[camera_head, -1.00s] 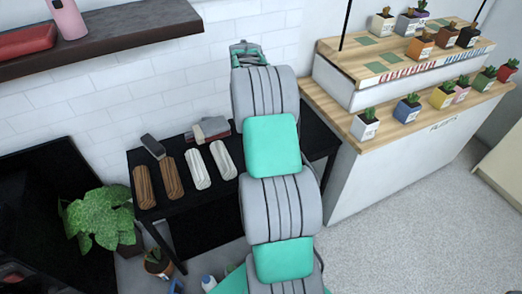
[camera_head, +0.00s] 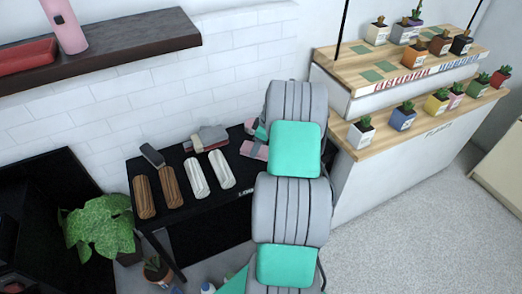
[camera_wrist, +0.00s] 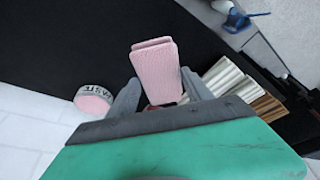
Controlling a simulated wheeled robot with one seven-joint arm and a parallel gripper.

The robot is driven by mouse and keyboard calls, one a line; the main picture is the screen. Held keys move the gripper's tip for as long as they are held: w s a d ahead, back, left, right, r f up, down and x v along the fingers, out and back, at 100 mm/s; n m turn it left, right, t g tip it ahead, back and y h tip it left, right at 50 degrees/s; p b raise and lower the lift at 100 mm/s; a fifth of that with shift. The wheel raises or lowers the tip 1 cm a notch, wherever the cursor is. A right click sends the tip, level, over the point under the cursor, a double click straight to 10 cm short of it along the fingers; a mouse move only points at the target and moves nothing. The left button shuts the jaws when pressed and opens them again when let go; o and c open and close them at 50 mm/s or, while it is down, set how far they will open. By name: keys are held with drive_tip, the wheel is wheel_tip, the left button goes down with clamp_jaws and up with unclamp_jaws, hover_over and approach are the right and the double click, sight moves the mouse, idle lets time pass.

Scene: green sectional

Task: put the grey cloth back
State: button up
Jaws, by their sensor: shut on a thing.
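In the wrist view my gripper (camera_wrist: 158,88) is shut on a pink folded cloth (camera_wrist: 155,62), which stands out between the two fingers. The pink cloth also shows in the head view (camera_head: 254,151), over the right part of the black table, partly hidden by my arm. In the head view a small stack (camera_head: 207,138) with grey and reddish folded pieces lies at the back of the table. A separate dark grey piece (camera_head: 152,155) lies at its left. I cannot tell which of these is the grey cloth.
Brown rolls (camera_head: 157,190) and white rolls (camera_head: 209,173) lie on the black table (camera_head: 228,205). A round pink-topped tin (camera_wrist: 93,101) stands near the wall. A potted plant (camera_head: 100,225) is at left. A wooden shelf (camera_head: 420,115) with several small pots stands at right.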

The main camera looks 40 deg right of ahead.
sight(261, 151)
drive_tip(key=f, duration=0.2)
drive_tip(key=d+f+p, duration=0.1)
drive_tip(key=d+f, duration=0.1)
drive_tip(key=f, duration=0.1)
drive_tip(key=shift+w+d+f, duration=0.25)
drive_tip(key=shift+w+f, duration=0.05)
drive_tip(key=shift+w, duration=0.1)
drive_tip(key=shift+f, duration=0.15)
drive_tip(key=o, duration=1.2)
